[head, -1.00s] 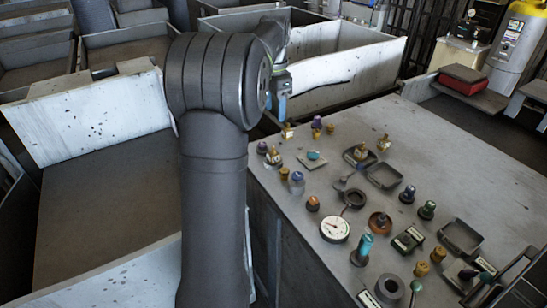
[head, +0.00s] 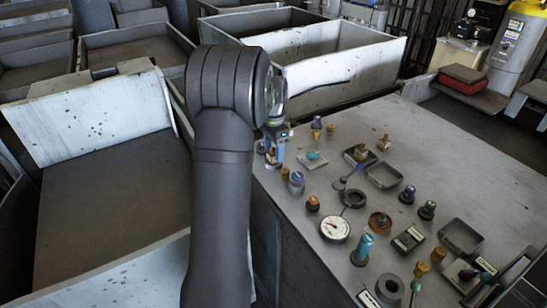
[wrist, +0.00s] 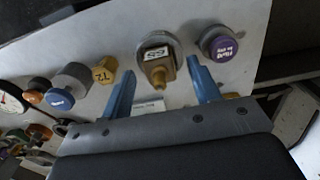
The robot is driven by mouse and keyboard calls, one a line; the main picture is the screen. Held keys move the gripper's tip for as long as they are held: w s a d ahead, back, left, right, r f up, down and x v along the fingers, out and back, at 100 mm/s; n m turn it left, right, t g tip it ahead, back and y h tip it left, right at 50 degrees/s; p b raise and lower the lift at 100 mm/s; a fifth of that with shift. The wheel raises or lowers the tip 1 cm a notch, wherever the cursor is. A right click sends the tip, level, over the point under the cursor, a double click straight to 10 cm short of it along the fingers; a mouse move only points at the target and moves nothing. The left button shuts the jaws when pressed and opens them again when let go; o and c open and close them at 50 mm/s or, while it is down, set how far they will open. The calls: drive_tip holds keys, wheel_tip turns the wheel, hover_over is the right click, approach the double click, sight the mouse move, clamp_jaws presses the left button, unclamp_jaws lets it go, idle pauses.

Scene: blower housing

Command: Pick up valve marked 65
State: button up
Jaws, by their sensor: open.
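The valve marked 65 (wrist: 157,62) is a brass body with a white label on a round grey base. In the wrist view it stands on the bench top, between and just beyond the two blue fingers of my gripper (wrist: 162,66). The fingers are apart, with nothing held. In the head view my gripper (head: 274,148) is low over the bench's near left corner, and it largely hides the valve there.
In the wrist view a purple-topped knob (wrist: 221,43) stands close right of the valve. A brass hex fitting marked T2 (wrist: 103,77) and a blue-topped knob (wrist: 62,98) stand left. The bench (head: 470,150) is clear towards the back right; several fittings and trays crowd its front.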

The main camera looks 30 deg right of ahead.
drive_tip(key=shift+f, duration=0.7)
clamp_jaws()
drive_tip(key=shift+r, duration=0.1)
